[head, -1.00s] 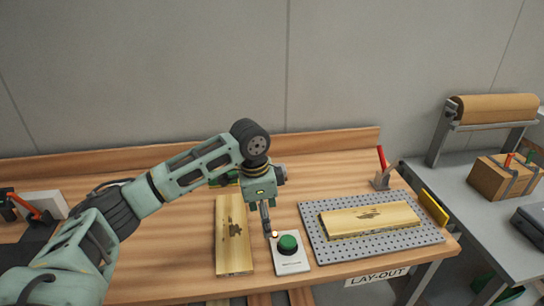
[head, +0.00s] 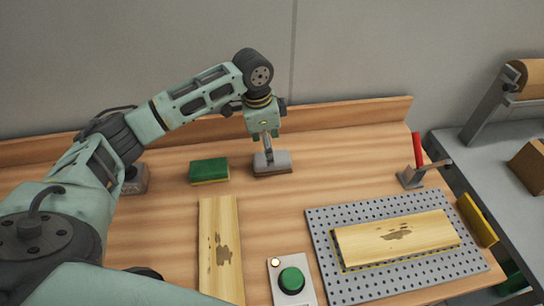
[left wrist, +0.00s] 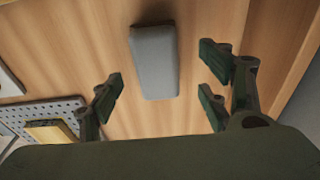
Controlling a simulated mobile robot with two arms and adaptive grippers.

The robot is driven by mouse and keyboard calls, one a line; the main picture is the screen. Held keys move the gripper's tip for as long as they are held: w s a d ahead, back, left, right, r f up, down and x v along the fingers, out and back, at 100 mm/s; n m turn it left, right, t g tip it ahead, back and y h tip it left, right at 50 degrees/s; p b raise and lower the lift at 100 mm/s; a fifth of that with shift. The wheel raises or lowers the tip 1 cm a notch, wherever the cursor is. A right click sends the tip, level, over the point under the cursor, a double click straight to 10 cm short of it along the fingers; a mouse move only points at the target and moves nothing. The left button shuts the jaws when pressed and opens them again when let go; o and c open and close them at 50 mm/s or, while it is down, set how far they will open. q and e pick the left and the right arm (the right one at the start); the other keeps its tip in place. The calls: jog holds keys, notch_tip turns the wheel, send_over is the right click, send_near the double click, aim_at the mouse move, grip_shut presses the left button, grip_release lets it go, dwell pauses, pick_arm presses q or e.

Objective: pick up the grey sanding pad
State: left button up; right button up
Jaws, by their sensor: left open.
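The grey sanding pad (head: 272,168) lies on the wooden bench near its back edge, a grey block with a brownish lower side. In the left wrist view the pad (left wrist: 155,62) is a plain grey rectangle between the lines of the fingers, toward the top of the picture. My left gripper (head: 265,147) points down over the pad, its fingers open and apart. They also show in the left wrist view (left wrist: 160,88), with nothing held. The remaining height above the pad is hard to tell. My right gripper is not in view.
A green and yellow sponge (head: 209,171) lies left of the pad. A stained board (head: 220,245) and a green button box (head: 290,282) are nearer. A perforated plate (head: 330,285) carries another board (head: 395,238). A red-handled clamp (head: 418,165) stands right. Bench around the pad is clear.

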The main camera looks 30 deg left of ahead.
pick_arm(q)
jog(key=shift+s+d+f, duration=0.1)
jog(key=shift+d+f, duration=0.1)
jog(key=shift+f, duration=0.2)
jog(key=f, duration=0.1)
jog(key=f+p, duration=0.1)
jog(key=f, duration=0.1)
jog(key=shift+w+d+f+p, duration=0.2)
jog(key=shift+d+f+p, duration=0.15)
jog(key=shift+f, duration=0.05)
jog(key=shift+w+f, duration=0.1)
jog(key=shift+f, duration=0.4)
jog(key=c, duration=0.8)
jog(key=shift+r, duration=0.1)
jog(key=c, duration=0.5)
